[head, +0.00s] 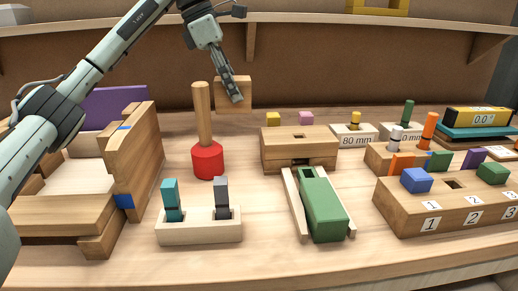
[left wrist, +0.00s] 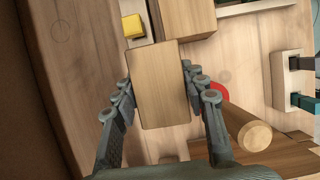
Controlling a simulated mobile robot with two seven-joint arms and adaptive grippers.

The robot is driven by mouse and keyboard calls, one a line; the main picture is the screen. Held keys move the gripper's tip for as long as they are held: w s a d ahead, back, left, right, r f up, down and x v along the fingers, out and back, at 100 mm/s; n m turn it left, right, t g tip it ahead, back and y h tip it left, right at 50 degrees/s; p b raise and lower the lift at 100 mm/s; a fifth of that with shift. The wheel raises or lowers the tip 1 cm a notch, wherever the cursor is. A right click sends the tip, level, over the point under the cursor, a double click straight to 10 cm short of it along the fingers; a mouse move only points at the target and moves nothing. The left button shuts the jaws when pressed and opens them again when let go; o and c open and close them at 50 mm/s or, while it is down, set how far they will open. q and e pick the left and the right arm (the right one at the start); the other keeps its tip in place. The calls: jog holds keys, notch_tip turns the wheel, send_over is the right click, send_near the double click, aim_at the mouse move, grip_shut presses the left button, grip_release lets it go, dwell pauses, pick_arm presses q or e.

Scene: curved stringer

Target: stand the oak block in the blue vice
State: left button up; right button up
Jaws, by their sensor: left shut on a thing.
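The oak block (head: 245,95) is a pale wooden block, raised at the back of the bench in the head view. My left gripper (head: 234,94) is shut on it. In the left wrist view the oak block (left wrist: 163,85) sits between the two fingers of my left gripper (left wrist: 160,92), touched on both sides. The blue vice (head: 146,155) appears to be the wooden clamp with blue bands at the left of the bench, apart from the block. Its gap is partly hidden by my left arm. My right gripper is not in view.
A red mallet (head: 208,160) stands upright between vice and block. A pale rack (head: 198,232) holds two tools in front. A slotted wooden box (head: 299,150), a green wedge piece (head: 323,212) and a numbered block (head: 440,210) stand to the right.

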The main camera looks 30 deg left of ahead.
pick_arm(q)
notch_tip(320, 180, down, 11)
jog(key=shift+f, duration=0.1)
dwell(0.5)
jog(key=o, duration=1.3)
